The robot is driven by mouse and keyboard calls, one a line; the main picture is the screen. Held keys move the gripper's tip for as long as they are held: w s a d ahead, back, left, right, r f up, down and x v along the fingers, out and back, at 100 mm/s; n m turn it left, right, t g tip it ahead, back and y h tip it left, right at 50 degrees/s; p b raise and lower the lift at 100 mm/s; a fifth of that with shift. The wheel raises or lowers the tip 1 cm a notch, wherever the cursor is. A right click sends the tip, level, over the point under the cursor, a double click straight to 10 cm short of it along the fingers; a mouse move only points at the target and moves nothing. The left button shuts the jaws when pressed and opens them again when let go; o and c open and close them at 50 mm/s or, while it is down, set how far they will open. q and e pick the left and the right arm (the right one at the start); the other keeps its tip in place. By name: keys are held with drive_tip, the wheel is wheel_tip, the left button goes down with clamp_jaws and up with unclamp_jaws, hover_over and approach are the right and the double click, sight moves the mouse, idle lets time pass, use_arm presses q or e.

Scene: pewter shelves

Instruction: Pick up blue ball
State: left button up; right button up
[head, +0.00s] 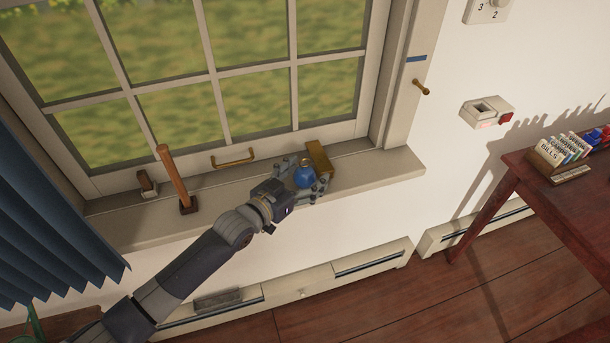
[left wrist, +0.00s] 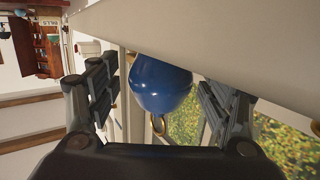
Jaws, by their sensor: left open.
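The blue ball (head: 304,177) is on the window sill (head: 385,172) in the head view. In the left wrist view the shiny blue ball (left wrist: 160,84) shows between the two fingers. My left gripper (head: 308,180) is open, with its fingers on either side of the ball. The left wrist view shows both fingers of the left gripper (left wrist: 158,95) spread, with gaps to the ball. The far side of the ball is hidden. My right gripper is not in view.
A brass-coloured block (head: 319,158) stands just behind the ball. A wooden-handled hammer (head: 174,178) and a small dark object (head: 147,183) stand farther left on the sill. The window frame (head: 250,130) rises behind. A red-brown table (head: 540,185) is at the right.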

sight(306, 169)
use_arm(q)
drive_tip(key=c, duration=1.2)
drive_tip(key=shift+r, duration=0.15)
drive_tip(key=shift+r, duration=0.25)
drive_tip(key=r, duration=0.2)
drive_tip(key=shift+s+d+r, duration=0.1)
drive_tip(key=shift+s+r, duration=0.25)
drive_tip(key=shift+r, duration=0.05)
drive_tip(key=s+d+r+b, duration=0.1)
drive_tip(key=s+d, duration=0.1)
drive_tip(key=s, duration=1.3)
drive_tip(key=shift+d+r, duration=0.2)
drive_tip(key=shift+r, duration=0.05)
